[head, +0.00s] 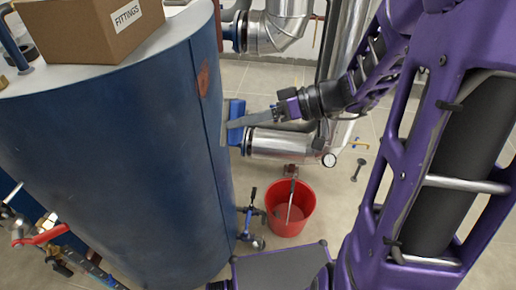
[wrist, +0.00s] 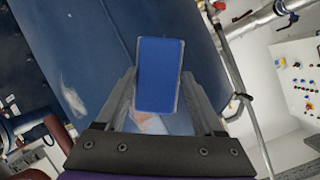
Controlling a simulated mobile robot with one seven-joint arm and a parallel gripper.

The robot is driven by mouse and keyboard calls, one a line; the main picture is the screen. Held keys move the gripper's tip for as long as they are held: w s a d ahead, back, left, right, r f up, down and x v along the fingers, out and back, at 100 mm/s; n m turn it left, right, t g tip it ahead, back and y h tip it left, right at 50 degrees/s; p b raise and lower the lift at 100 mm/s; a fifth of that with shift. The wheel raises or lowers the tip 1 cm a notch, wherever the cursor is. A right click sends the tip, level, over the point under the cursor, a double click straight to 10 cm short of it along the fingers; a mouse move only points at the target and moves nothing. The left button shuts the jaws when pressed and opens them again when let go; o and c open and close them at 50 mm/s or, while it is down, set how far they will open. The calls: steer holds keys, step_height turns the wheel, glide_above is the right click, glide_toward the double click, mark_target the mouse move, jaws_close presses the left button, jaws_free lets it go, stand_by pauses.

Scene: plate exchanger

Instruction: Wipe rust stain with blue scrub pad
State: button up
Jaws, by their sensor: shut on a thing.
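The blue scrub pad (head: 235,109) is held at the tips of my gripper (head: 236,123), which is shut on it. In the wrist view the pad (wrist: 160,75) stands between the two fingers. The rust stain (head: 203,78) is a brown-red patch on the side of the big blue tank (head: 110,150), near its right edge in the head view. The pad is to the right of and a little below the stain. I cannot tell whether it touches the tank. In the wrist view a pale pinkish patch (wrist: 150,124) shows just below the pad, partly hidden by it.
A cardboard box (head: 95,25) labelled FITTINGS sits on top of the tank. Silver pipes (head: 280,145) run behind and below my gripper. A red bucket (head: 291,208) stands on the floor, close to a blue valve fitting (head: 249,222). A control panel (wrist: 298,80) shows at right.

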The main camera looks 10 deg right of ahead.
mark_target(240, 101)
steer(key=r, duration=0.2)
steer(key=w+r, duration=0.1)
steer(key=shift+w+d+b, duration=0.1)
steer(key=shift+d+b, duration=0.2)
steer(key=shift+b, duration=0.1)
steer(key=shift+w+r+t, duration=0.15)
steer(key=shift+r+t, duration=0.25)
steer(key=shift+w+a+r, duration=0.1)
steer(key=shift+a, duration=0.05)
steer(key=shift+w+a+p, duration=0.1)
steer(key=shift+w+a, duration=0.35)
steer(key=shift+a, duration=0.35)
steer(key=shift+w+a+p, duration=0.15)
steer(key=shift+w+a, duration=0.35)
steer(key=shift+a, duration=0.25)
steer(key=shift+w+a+p, duration=0.1)
steer(key=shift+w+a, duration=0.35)
steer(key=shift+a, duration=0.35)
steer(key=shift+w+a, duration=0.1)
steer(key=shift+a, duration=0.1)
steer(key=shift+a, duration=0.1)
steer(key=shift+c, duration=1.3)
steer(key=shift+w+a, duration=0.1)
steer(key=shift+w, duration=0.05)
steer(key=shift+w+a+b, duration=0.2)
steer(key=shift+a+b, duration=0.1)
steer(key=shift+a, duration=0.05)
